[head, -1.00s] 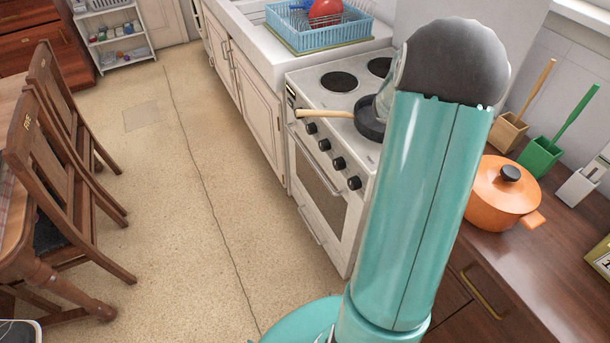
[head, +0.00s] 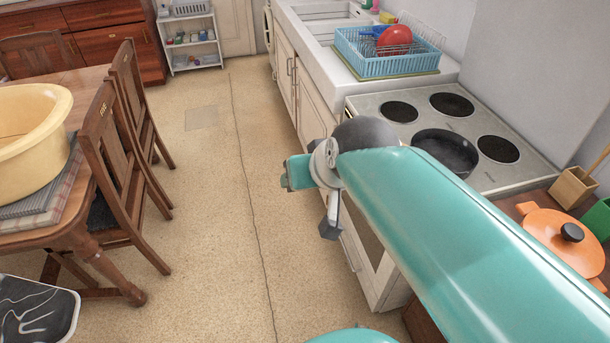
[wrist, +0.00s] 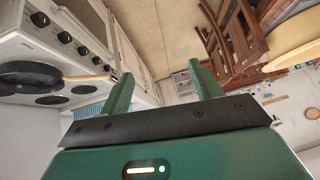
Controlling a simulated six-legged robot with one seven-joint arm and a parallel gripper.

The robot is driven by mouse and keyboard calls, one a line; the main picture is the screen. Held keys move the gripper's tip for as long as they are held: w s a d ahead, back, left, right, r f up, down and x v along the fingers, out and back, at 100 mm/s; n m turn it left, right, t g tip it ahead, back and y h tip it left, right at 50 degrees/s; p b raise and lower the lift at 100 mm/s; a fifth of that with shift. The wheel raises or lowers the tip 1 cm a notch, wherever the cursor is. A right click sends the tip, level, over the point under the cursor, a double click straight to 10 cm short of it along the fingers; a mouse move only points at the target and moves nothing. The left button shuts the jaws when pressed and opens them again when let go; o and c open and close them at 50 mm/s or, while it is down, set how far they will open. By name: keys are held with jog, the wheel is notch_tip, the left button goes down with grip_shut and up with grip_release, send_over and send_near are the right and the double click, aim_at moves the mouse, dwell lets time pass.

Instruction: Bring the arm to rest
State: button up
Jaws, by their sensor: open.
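My gripper (wrist: 163,88) shows in the wrist view with its two green fingers apart and nothing between them. It hangs in free air, with the stove on the left of that view and a chair on the right. In the head view my teal arm slants from the lower right up to a dark joint above the stove's front edge. A grey and teal part of it hangs over the floor in front of the stove. The fingers cannot be made out in the head view.
The stove (head: 385,108) carries a dark pan (head: 447,152). A blue dish rack (head: 375,55) is beyond. Chairs (head: 125,190) and a table with a yellow basin (head: 30,150) stand left. The floor (head: 215,190) between is clear.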

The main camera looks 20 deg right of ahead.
jog(key=s+f+n+g, duration=0.1)
jog(key=s+f+g, duration=0.1)
jog(key=s, duration=0.4)
jog(key=shift+h, duration=0.3)
jog(key=c, duration=0.6)
jog(key=shift+d, duration=0.15)
